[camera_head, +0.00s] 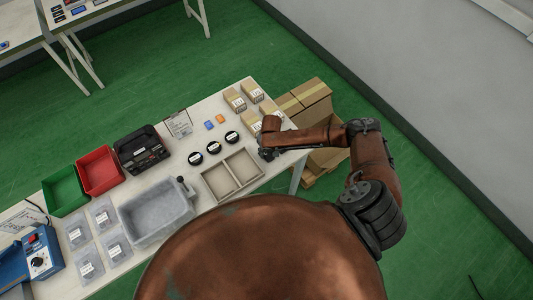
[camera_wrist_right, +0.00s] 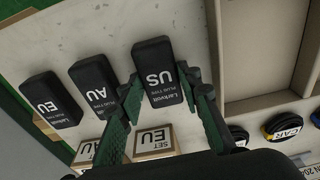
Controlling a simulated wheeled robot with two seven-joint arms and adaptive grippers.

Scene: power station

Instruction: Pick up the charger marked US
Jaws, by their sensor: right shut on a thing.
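The black charger marked US (camera_wrist_right: 160,72) is in the upper middle of the right wrist view, its white label facing the camera. My right gripper (camera_wrist_right: 162,84) has one finger on each side of it and is shut on it. A charger marked AU (camera_wrist_right: 97,88) and one marked EU (camera_wrist_right: 50,103) lie in a row to its left, apart from the fingers. In the head view my right gripper (camera_head: 267,150) is at the table's right end, and my arm hides the chargers there. My left gripper is in neither view.
A divided beige tray (camera_head: 232,172) lies close beside my right gripper. Small cardboard boxes (camera_head: 235,100) stand at the table's far right corner. Black round items (camera_head: 213,147), a grey bin (camera_head: 157,211), a red bin (camera_head: 99,171) and a green bin (camera_head: 65,190) fill the table leftward.

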